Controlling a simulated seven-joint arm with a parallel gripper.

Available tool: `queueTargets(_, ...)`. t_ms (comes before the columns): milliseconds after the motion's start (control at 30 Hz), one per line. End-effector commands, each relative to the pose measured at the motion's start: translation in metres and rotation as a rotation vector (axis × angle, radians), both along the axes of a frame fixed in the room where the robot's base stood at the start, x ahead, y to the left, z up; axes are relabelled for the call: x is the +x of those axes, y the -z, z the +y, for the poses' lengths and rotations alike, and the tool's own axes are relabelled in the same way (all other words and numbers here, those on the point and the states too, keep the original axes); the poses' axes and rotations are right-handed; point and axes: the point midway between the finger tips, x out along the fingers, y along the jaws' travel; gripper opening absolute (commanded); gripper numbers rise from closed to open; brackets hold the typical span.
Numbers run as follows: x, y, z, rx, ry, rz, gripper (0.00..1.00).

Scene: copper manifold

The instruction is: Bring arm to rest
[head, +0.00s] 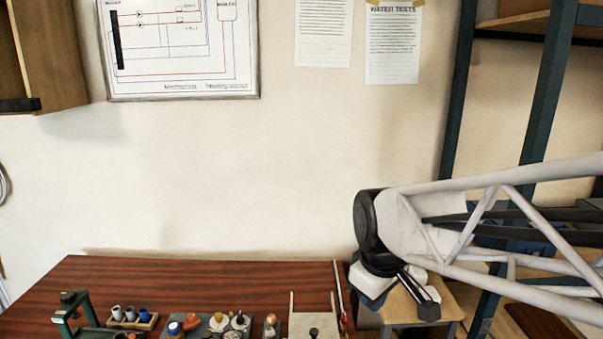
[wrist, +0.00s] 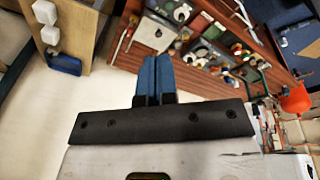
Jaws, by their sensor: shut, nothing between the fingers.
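My arm reaches in from the right in the head view, and my gripper (head: 425,306) hangs off the right end of the brown bench (head: 230,272). In the wrist view my gripper (wrist: 154,62) shows its two blue fingers pressed together with nothing between them. The fingers are apart from the bench, which lies beyond and to the right of them in the wrist view. No manifold can be made out.
On the bench stand a green-framed tool (head: 72,312), a small rack of cups (head: 130,319) and several small parts on trays. A light wooden stand (head: 405,303) is beside my gripper. A dark green shelf frame (head: 545,90) rises at the right. The bench's back strip is clear.

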Motion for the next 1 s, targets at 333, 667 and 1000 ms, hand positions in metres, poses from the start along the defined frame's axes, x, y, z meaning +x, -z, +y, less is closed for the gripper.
queueTargets(333, -0.079, 0.001, -0.045, 0.079, 0.483, -0.034, 0.00)
queueTargets(667, -0.114, 0.008, -0.060, 0.120, 0.713, -0.048, 0.00)
queueTargets(1000, -0.115, 0.008, -0.060, 0.122, 0.722, -0.048, 0.00)
